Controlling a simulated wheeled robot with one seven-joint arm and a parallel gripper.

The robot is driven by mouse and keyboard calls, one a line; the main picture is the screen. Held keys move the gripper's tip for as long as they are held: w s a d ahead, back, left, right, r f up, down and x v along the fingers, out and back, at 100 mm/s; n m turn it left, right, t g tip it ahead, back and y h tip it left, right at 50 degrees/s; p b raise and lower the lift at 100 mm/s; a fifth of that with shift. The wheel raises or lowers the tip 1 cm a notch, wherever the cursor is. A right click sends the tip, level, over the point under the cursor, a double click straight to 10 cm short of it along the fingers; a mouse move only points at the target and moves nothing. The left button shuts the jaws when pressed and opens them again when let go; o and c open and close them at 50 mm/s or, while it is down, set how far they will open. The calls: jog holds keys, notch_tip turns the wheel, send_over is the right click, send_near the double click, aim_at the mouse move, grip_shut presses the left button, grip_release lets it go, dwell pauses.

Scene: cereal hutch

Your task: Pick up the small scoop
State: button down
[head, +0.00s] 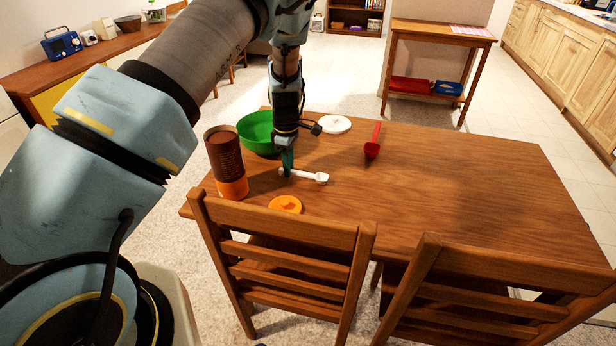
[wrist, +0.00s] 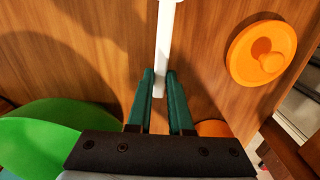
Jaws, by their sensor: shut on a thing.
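The small white scoop (head: 309,176) lies at table height near the left end of the wooden table, its bowl pointing right in the head view. Its white handle (wrist: 164,45) runs up from between my green fingertips in the wrist view, where the bowl is out of frame. My gripper (head: 287,170) points down and is shut on the scoop's handle. I cannot tell whether the scoop touches the table. A larger red scoop (head: 372,150) lies farther right on the table.
A green bowl (head: 257,133) and a brown canister with an orange base (head: 226,165) stand close left of my gripper. An orange lid (head: 285,204) lies near the front edge, and a white lid (head: 334,124) lies behind. Two chairs (head: 275,222) line the front. The table's right half is clear.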

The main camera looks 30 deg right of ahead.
jog(key=shift+r, duration=0.1)
notch_tip(320, 180, up, 10)
jog(key=b, duration=0.2)
jog(key=shift+b, duration=0.4)
dwell(0.7)
